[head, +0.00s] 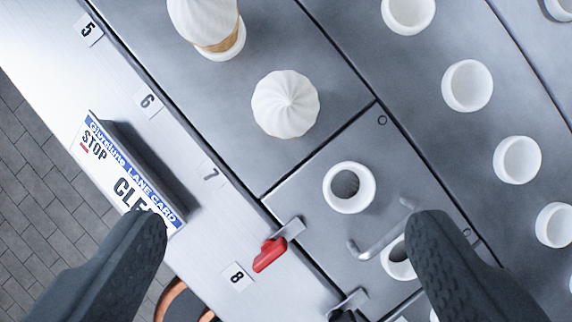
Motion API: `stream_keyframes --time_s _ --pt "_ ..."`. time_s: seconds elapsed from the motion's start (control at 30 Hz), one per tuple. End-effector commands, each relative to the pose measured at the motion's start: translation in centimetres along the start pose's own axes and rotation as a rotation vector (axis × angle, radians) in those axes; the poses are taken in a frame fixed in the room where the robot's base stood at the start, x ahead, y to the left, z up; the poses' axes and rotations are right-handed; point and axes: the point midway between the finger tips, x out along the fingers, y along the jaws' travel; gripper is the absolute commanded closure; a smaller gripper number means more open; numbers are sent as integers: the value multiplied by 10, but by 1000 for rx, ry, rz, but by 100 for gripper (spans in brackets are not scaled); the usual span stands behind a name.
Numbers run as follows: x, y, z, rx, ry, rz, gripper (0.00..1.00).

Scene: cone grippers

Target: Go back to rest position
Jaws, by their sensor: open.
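My gripper (287,240) shows at the bottom of the head view. Its two dark ridged fingers stand wide apart with nothing between them. Below the gap lie a grey metal panel with a red-tipped lever (270,254) and a silver handle (372,243). The right finger partly covers a white ring holder (397,262) and the handle's end. The left finger overlaps the lower edge of a sign (128,178) reading STOP and LANE CARD.
Two white swirled cones, one at the top (205,22) and one lower (286,104), stand on the grey counter. An empty white ring holder (348,187) sits beyond the lever. Several white cups (467,86) line the right. Number labels 5 to 8 run along the pale left ledge (190,150); brick floor (25,165) lies beyond.

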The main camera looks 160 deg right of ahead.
Motion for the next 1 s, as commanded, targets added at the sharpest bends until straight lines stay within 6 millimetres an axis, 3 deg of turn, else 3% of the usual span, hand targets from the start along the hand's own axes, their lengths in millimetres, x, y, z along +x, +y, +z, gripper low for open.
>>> stream_keyframes --time_s 0.37,1.0 --pt "-38 -20 51 44 230 82 20" --pt "-88 -59 178 119 740 187 20"
